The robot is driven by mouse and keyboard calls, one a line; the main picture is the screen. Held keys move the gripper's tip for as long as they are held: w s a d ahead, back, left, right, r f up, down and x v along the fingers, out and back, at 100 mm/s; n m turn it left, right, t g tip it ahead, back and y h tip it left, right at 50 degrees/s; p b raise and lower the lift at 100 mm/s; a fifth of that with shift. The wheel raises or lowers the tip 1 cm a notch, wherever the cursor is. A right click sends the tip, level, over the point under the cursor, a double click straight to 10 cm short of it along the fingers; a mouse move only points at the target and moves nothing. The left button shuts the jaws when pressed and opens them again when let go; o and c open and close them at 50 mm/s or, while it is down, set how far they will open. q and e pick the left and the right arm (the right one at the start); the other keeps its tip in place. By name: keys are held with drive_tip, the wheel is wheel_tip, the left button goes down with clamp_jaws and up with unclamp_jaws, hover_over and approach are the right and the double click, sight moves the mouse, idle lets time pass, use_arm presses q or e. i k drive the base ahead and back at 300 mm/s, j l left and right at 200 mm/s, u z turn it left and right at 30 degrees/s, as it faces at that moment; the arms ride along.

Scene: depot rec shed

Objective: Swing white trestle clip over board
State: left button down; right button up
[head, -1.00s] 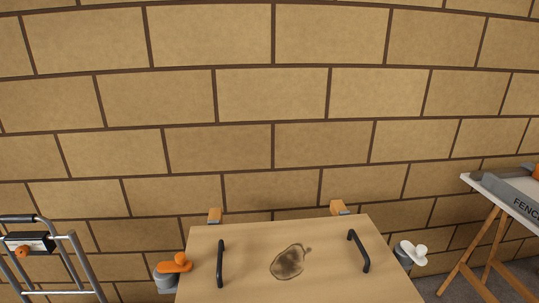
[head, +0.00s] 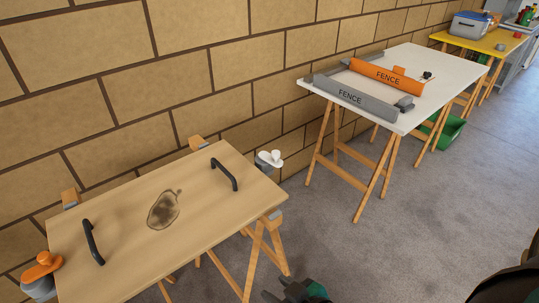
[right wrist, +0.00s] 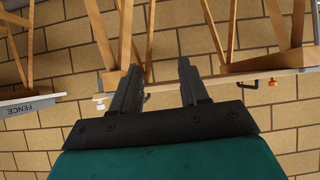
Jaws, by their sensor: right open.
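The wooden board (head: 120,240) lies on trestles, with two black handles and a dark stain on top. The white trestle clip (head: 269,158) sits on a grey mount just off the board's right end, beside the board rather than over it. A small white part, likely this clip, shows left of the fingers in the right wrist view (right wrist: 98,99). My right gripper (right wrist: 160,66) is open and empty, with its fingers apart. In the head view it is low and partly cut off, in front of the board's right end. My left gripper is out of view.
An orange clip (head: 42,267) is beside the board's left end. A white table (head: 425,65) holds grey and orange fence pieces at right. A yellow table (head: 485,42) and green bin (head: 447,132) stand beyond. A block wall (head: 130,90) runs behind. Grey floor between is clear.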

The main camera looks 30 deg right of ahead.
sight(274, 159)
drive_tip(key=k+l+u, duration=0.1)
drive_tip(key=l, duration=0.25)
drive_tip(key=l+u, duration=0.1)
drive_tip(key=l, duration=0.25)
drive_tip(key=k+l+u, duration=0.15)
drive_tip(key=l, duration=0.15)
drive_tip(key=i+l+u, duration=0.15)
drive_tip(key=l, duration=0.3)
drive_tip(key=l+u, duration=0.1)
drive_tip(key=l, duration=0.35)
drive_tip(key=i+l+u, duration=0.25)
drive_tip(key=i+l, duration=0.15)
drive_tip(key=i, duration=0.05)
